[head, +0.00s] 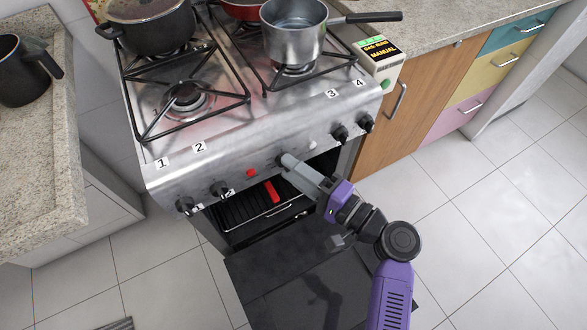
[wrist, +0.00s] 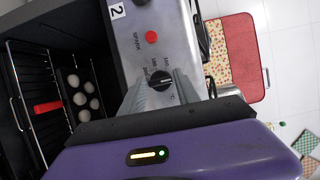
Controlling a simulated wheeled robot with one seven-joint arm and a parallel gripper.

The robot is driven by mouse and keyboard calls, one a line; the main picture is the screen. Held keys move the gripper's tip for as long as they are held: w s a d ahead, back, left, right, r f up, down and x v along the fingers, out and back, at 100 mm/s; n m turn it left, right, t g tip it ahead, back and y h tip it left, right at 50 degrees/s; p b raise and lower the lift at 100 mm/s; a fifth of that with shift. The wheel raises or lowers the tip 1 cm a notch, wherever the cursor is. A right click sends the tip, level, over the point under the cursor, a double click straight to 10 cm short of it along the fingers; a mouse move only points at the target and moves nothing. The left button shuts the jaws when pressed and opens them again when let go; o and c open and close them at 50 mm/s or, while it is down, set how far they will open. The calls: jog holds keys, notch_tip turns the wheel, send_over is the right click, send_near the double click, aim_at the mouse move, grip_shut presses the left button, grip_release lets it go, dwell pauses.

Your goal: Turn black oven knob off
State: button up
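The black oven knob (wrist: 160,82) sits on the steel front panel (wrist: 168,30), with small printed labels around it. In the wrist view my gripper (wrist: 161,90) has one finger on each side of the knob, with a visible gap between the fingers and it. The fingers look open, and whether either touches the knob is not clear. The knob's pointer setting is too small to read surely. In the head view my gripper (head: 287,164) reaches the middle of the panel and mostly hides the knob.
A red button (head: 251,172) and several black burner knobs line the panel. The oven door (head: 300,265) hangs open below my arm; a red-handled tray (head: 272,191) is inside. A pot (head: 150,25) and a saucepan (head: 293,30) stand on the stove. Floor at right is free.

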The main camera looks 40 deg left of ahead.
jog(key=shift+o, duration=1.2)
jog(key=shift+d, duration=0.15)
jog(key=d, duration=0.7)
jog(key=shift+d, duration=0.3)
